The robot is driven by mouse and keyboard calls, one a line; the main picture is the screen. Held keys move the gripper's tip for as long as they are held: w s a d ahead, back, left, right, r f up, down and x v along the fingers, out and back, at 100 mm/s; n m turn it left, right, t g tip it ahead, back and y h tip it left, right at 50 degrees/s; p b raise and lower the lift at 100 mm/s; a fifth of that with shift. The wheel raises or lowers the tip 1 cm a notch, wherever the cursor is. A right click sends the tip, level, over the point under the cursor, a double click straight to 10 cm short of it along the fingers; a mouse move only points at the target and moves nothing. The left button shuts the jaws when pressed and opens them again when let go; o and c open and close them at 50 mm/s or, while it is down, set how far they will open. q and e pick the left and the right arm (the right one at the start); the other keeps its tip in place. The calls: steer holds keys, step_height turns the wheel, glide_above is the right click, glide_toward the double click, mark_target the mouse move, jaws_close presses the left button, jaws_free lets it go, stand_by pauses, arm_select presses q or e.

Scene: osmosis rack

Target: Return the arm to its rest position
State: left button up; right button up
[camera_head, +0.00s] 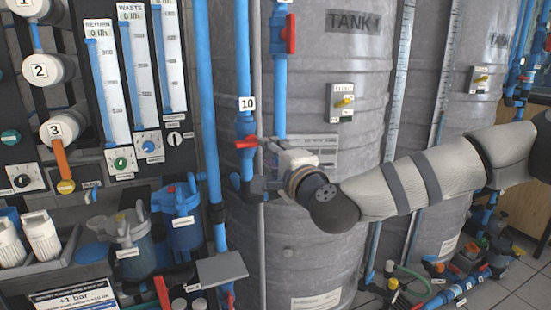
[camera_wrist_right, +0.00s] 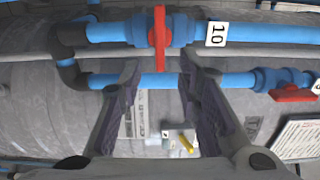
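My right arm (camera_head: 420,180) reaches in from the right in the head view, in front of the grey tank (camera_head: 300,230). My right gripper (camera_head: 268,148) is close to the red handle (camera_head: 246,143) of the valve labelled 10. In the wrist view the two dark fingers of the gripper (camera_wrist_right: 162,68) are spread apart with nothing held between them. The red handle (camera_wrist_right: 160,38) shows just past the fingertips, across a blue pipe. Whether a fingertip touches the pipe cannot be told. My left gripper is not in view.
Blue vertical pipes (camera_head: 209,110) and a flow-meter panel (camera_head: 125,80) stand left of the gripper. A grey plate (camera_head: 222,268) and blue filter housings (camera_head: 182,218) are lower left. Another red-handled valve (camera_head: 290,34) is above. Pumps and pipes (camera_head: 470,265) lie on the floor at right.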

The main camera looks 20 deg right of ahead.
steer(key=s, duration=0.3)
steer(key=shift+f, duration=0.1)
steer(key=s+a+f+n+g+y, duration=0.1)
steer(key=s+a+f+n+g, duration=0.15)
steer(key=f, duration=0.45)
steer(key=s+a+f+n+g+y, duration=0.1)
steer(key=s+a+f+n+g, duration=0.2)
steer(key=f, duration=0.5)
steer(key=s+a+f+n+g+y, duration=0.1)
steer(key=s+a+f, duration=0.1)
steer(key=s+f, duration=0.35)
steer(key=s+f+n+g, duration=0.45)
steer(key=s+f, duration=0.55)
steer(key=f, duration=0.3)
steer(key=s+d+f+n+g+h, duration=0.1)
steer(key=s+d+f+n+g, duration=0.1)
steer(key=s, duration=0.7)
steer(key=s+d+f+n+g+h, duration=0.1)
steer(key=s+d+f+n+g, duration=0.1)
steer(key=s, duration=0.7)
steer(key=s+d+f+n+g+h, duration=0.1)
steer(key=s+d+f+g, duration=0.3)
steer(key=s, duration=0.6)
steer(key=shift+d+f+n+g+h, duration=0.2)
steer(key=shift+d+n+g+h, duration=0.1)
steer(key=shift+d+n+g, duration=0.3)
steer(key=shift+a, duration=0.1)
